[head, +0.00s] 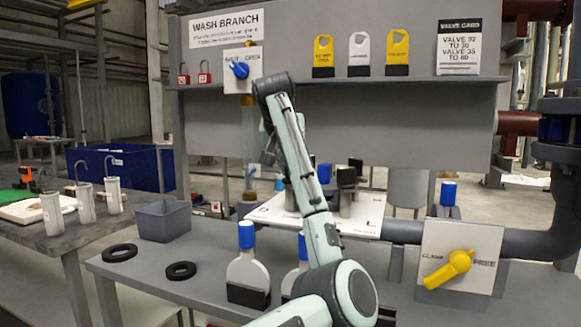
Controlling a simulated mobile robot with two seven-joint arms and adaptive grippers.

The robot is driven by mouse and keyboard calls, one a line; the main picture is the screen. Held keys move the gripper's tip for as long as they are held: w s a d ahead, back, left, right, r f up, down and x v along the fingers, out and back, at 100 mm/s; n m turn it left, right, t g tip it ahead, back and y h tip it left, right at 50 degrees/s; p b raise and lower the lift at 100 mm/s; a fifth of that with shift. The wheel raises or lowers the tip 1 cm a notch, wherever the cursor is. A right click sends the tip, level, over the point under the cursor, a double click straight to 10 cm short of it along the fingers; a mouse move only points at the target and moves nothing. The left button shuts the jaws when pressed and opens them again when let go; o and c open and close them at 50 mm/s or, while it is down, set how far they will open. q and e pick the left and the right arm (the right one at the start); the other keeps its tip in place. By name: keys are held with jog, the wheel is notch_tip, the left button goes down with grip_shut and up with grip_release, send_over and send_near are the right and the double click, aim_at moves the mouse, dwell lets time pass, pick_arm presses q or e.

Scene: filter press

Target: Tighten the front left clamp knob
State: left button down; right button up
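The press (372,226) is a white plate on the bench behind my arm, with a letter L at its right corner. Dark-topped grey posts (346,182) stand on it, seemingly clamps, and a blue knob (323,174) shows behind them. I cannot make out the front left clamp knob clearly. One arm, apparently my left, rises from the bottom and bends at the top. A dark part near its bend, seemingly my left gripper (268,157), shows poorly, its fingers unclear. My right gripper is not in view.
Two black rings (181,271) and a grey bin (162,221) are on the bench at left. A yellow handle (449,269) on a white panel is at right. A shelf board (340,125) stands behind.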

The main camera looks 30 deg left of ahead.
pick_arm(q)
jog(key=m+h, duration=0.3)
jog(key=m, duration=0.1)
jog(key=shift+a+r+m+t, duration=0.1)
jog(key=shift+m+t, duration=0.2)
jog(key=shift+t, duration=0.1)
jog(key=m+h, duration=0.4)
jog(key=shift+m+g, duration=0.3)
jog(key=shift+m, duration=0.1)
jog(key=shift+m+g+h, duration=0.3)
jog(key=shift+m+h, duration=0.2)
jog(key=shift+m, duration=0.2)
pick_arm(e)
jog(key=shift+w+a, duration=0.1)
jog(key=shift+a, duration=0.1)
pick_arm(q)
jog(key=shift+m, duration=0.3)
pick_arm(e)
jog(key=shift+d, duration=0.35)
pick_arm(q)
jog(key=c, duration=1.5)
grip_release()
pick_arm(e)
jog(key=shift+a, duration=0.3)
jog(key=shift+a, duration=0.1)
